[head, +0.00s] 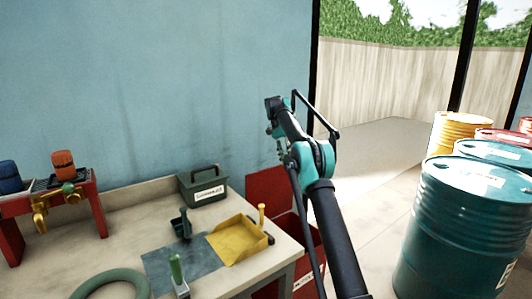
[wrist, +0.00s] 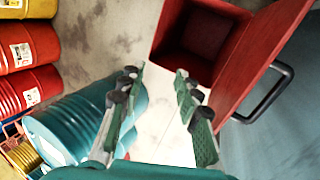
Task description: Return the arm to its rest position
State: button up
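My arm rises from the lower right of the head view, and my gripper (head: 278,138) is up in the air in front of the blue wall, above and to the right of the bench. In the wrist view my gripper (wrist: 158,78) has its two green-padded fingers spread apart. Nothing is between them except pale floor. The gripper touches nothing that I can see. In the head view the fingers are small and partly hidden by the arm.
The bench (head: 120,218) holds a green box (head: 203,190), a yellow tray (head: 237,245) and a red rack (head: 97,205). A red bin (wrist: 232,55) with its lid up stands beside it. Teal drums (head: 460,235) stand at right. Floor between bin and drums is clear.

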jog(key=s+d+f+n+t+y, duration=0.1)
jog(key=s+d+f+n+t, duration=0.2)
jog(key=s, duration=0.6)
jog(key=s+d+n+t+y, duration=0.15)
jog(key=s+d, duration=0.25)
jog(key=s, duration=0.5)
jog(key=s+d+f+n+t, duration=0.1)
jog(key=s+f, duration=0.4)
jog(key=s, duration=0.5)
jog(key=s+d+f+n+t, duration=0.1)
jog(key=s+f, duration=0.4)
jog(key=s, duration=0.6)
jog(key=s+f+n+t, duration=0.1)
jog(key=s+f+n, duration=0.2)
jog(key=s+f, duration=0.3)
jog(key=s, duration=0.4)
jog(key=shift+s+d, duration=0.35)
jog(key=shift+d, duration=0.05)
